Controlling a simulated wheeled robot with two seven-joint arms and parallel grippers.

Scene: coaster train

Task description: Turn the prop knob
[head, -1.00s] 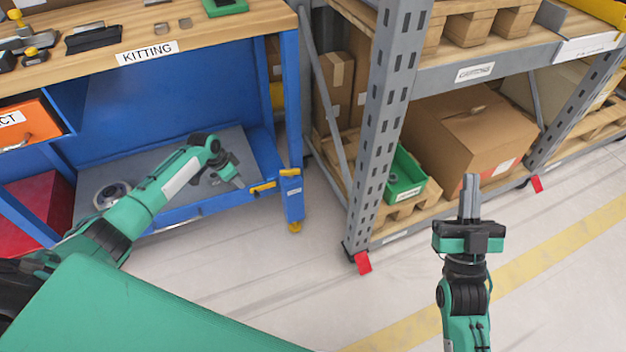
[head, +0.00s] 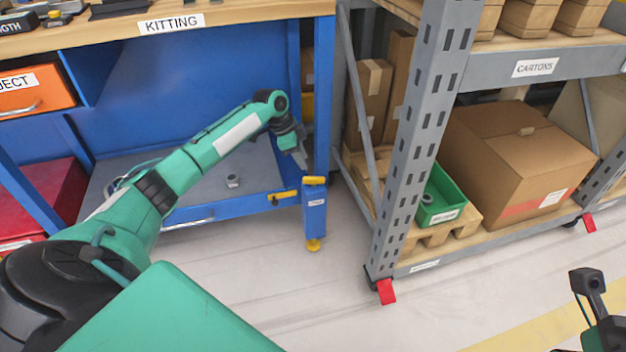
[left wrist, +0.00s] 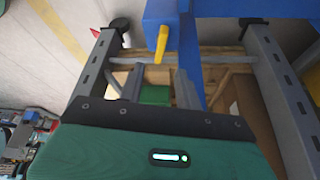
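Two yellow handles show at the right front corner of the blue kitting bench in the head view. One yellow handle (head: 314,180) tops a short blue post (head: 315,212), and the other yellow handle (head: 284,196) lies on the lower shelf's front edge. I cannot tell which is the prop knob. My left gripper (head: 302,160) hangs just above and left of the post's handle, pointing down. In the left wrist view my left gripper (left wrist: 159,78) is open and empty, with a yellow handle (left wrist: 161,44) on blue metal just past the fingertips, apparently apart. My right gripper's fingers are out of view.
The bench's lower shelf (head: 255,176) holds a small grey part (head: 233,181). Right of the post stands a grey rack (head: 412,150) with a red foot (head: 386,291), a green bin (head: 440,200) and a cardboard box (head: 520,150). The floor in front is clear.

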